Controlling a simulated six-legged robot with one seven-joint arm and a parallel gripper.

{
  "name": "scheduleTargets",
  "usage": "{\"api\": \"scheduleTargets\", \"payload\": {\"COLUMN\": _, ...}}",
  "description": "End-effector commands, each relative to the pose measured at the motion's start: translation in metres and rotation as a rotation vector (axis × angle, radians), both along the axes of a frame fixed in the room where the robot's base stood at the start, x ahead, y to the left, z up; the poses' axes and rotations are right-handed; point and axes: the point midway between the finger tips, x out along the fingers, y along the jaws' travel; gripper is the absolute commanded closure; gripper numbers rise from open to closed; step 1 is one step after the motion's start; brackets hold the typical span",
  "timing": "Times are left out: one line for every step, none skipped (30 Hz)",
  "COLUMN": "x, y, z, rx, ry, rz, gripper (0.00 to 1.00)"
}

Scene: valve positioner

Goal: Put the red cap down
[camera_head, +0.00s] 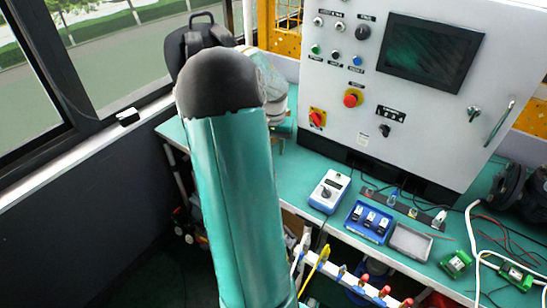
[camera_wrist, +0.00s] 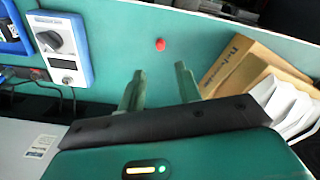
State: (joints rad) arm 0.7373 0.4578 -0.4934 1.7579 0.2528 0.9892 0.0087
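The red cap (camera_wrist: 160,44) shows in the wrist view as a small round red piece on the teal bench top. It lies beyond my fingertips, roughly in line with the gap between them. My gripper (camera_wrist: 159,72) is open, with its two greenish fingers apart and nothing between them. The cap appears apart from both fingers. In the head view my own arm covers that part of the bench, and neither the cap nor my fingers can be made out.
A blue and white meter (camera_wrist: 61,44) with a dial stands left of the cap, with cables below it. An open cardboard box (camera_wrist: 244,62) with white papers lies to the right. A control cabinet (camera_head: 420,110) stands at the back of the bench. Bench around the cap is clear.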

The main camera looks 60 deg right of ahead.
Motion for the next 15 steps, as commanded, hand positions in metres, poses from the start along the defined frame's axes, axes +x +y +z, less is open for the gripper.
{"api": "scheduleTargets", "payload": {"x": 0.000, "y": 0.000, "z": 0.004, "rx": -0.001, "ry": 0.000, "rz": 0.000, "gripper": 0.66}}
{"api": "scheduleTargets", "payload": {"x": 0.000, "y": 0.000, "z": 0.006, "rx": -0.001, "ry": 0.000, "rz": 0.000, "gripper": 0.66}}
{"api": "scheduleTargets", "payload": {"x": 0.000, "y": 0.000, "z": 0.007, "rx": -0.001, "ry": 0.000, "rz": 0.000, "gripper": 0.66}}
{"api": "scheduleTargets", "payload": {"x": 0.000, "y": 0.000, "z": 0.008, "rx": 0.000, "ry": 0.000, "rz": 0.000, "gripper": 0.66}}
{"api": "scheduleTargets", "payload": {"x": 0.000, "y": 0.000, "z": 0.008, "rx": 0.000, "ry": 0.000, "rz": 0.000, "gripper": 0.66}}
{"api": "scheduleTargets", "payload": {"x": 0.000, "y": 0.000, "z": 0.008, "rx": 0.000, "ry": 0.000, "rz": 0.000, "gripper": 0.66}}
{"api": "scheduleTargets", "payload": {"x": 0.000, "y": 0.000, "z": 0.008, "rx": 0.001, "ry": 0.000, "rz": 0.000, "gripper": 0.66}}
{"api": "scheduleTargets", "payload": {"x": 0.000, "y": 0.000, "z": 0.008, "rx": 0.001, "ry": 0.000, "rz": 0.000, "gripper": 0.66}}
{"api": "scheduleTargets", "payload": {"x": 0.000, "y": 0.000, "z": 0.008, "rx": 0.000, "ry": 0.000, "rz": 0.000, "gripper": 0.66}}
{"api": "scheduleTargets", "payload": {"x": 0.000, "y": 0.001, "z": 0.008, "rx": 0.000, "ry": -0.001, "rz": 0.001, "gripper": 0.66}}
{"api": "scheduleTargets", "payload": {"x": 0.002, "y": 0.002, "z": 0.009, "rx": -0.001, "ry": -0.002, "rz": 0.004, "gripper": 0.66}}
{"api": "scheduleTargets", "payload": {"x": 0.005, "y": 0.005, "z": 0.011, "rx": -0.001, "ry": -0.008, "rz": 0.013, "gripper": 0.66}}
{"api": "scheduleTargets", "payload": {"x": 0.009, "y": 0.009, "z": 0.014, "rx": -0.003, "ry": -0.013, "rz": 0.024, "gripper": 0.66}}
{"api": "scheduleTargets", "payload": {"x": 0.015, "y": 0.015, "z": 0.018, "rx": -0.005, "ry": -0.022, "rz": 0.040, "gripper": 0.66}}
{"api": "scheduleTargets", "payload": {"x": 0.025, "y": 0.027, "z": 0.025, "rx": -0.007, "ry": -0.035, "rz": 0.067, "gripper": 0.66}}
